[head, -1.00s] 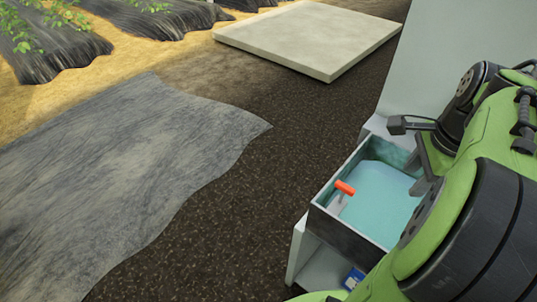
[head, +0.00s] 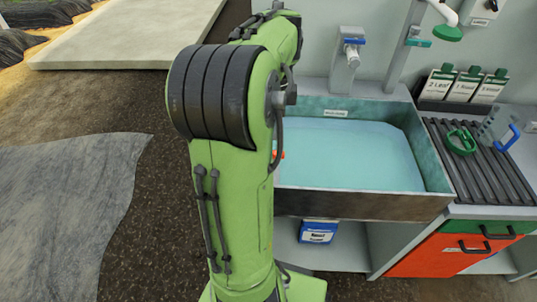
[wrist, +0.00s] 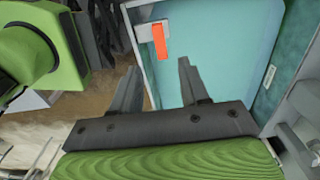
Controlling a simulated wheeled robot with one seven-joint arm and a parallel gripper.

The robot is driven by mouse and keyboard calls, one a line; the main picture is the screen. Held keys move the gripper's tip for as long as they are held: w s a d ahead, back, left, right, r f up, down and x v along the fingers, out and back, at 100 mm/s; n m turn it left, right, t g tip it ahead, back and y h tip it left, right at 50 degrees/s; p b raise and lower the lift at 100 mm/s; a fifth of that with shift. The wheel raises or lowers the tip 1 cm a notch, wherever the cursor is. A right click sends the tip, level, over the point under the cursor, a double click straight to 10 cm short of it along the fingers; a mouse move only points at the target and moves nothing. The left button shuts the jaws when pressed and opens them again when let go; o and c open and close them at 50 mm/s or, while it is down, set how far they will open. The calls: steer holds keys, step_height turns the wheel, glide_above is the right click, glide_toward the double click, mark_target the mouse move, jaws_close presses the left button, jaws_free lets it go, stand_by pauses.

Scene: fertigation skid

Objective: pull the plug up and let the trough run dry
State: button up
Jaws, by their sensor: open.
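The trough (head: 400,207) stands in the middle of the head view, holding blue-green water (head: 355,155). The plug's orange handle (head: 279,154) barely shows there, mostly hidden behind my arm. In the wrist view the orange handle (wrist: 159,42) stands out clearly, beside a grey-white piece at the trough's edge. My gripper (wrist: 160,66) is open and empty, its two fingers pointing toward the trough. The handle appears just beyond the fingertips, between them in the picture; the distance left is hard to judge. My gripper is hidden in the head view.
A slatted rack (head: 495,170) on the right holds a green ring (head: 461,141) and a clear jug with a blue handle (head: 507,135). A blue-white box (head: 318,232) sits below the trough.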

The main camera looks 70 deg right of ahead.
step_height(320, 180, down, 9)
steer(key=b, duration=0.3)
steer(key=shift+f+b, duration=0.2)
steer(key=shift+b, duration=0.1)
steer(key=shift+c, duration=0.4)
jaws_close()
steer(key=shift+r, duration=0.1)
